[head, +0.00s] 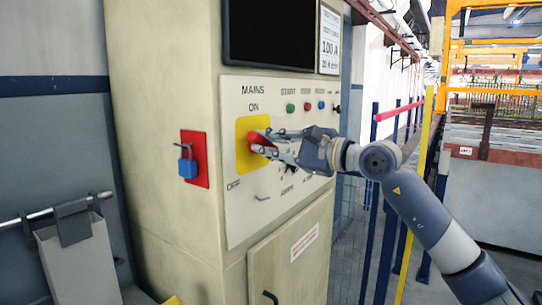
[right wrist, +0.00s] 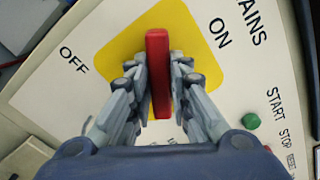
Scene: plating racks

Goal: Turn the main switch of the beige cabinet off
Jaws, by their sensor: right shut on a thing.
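The beige cabinet (head: 160,150) stands at the left of the head view with a white control panel on its front. The main switch is a red handle (right wrist: 158,75) on a yellow plate (head: 243,155), under the label MAINS. ON and OFF are printed beside the plate. My right gripper (head: 262,143) reaches in from the right and is shut on the red handle. In the right wrist view its fingers (right wrist: 158,85) press on both sides of the handle, whose long edge lies between the ON and OFF labels. In the head view the fingers partly hide the handle. My left gripper is not in view.
A blue padlock (head: 187,168) hangs on a red plate left of the switch. A green button (right wrist: 251,121) and other small buttons sit right of it. A dark screen (head: 270,35) is above. Blue posts and a yellow post (head: 415,180) stand right of the cabinet.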

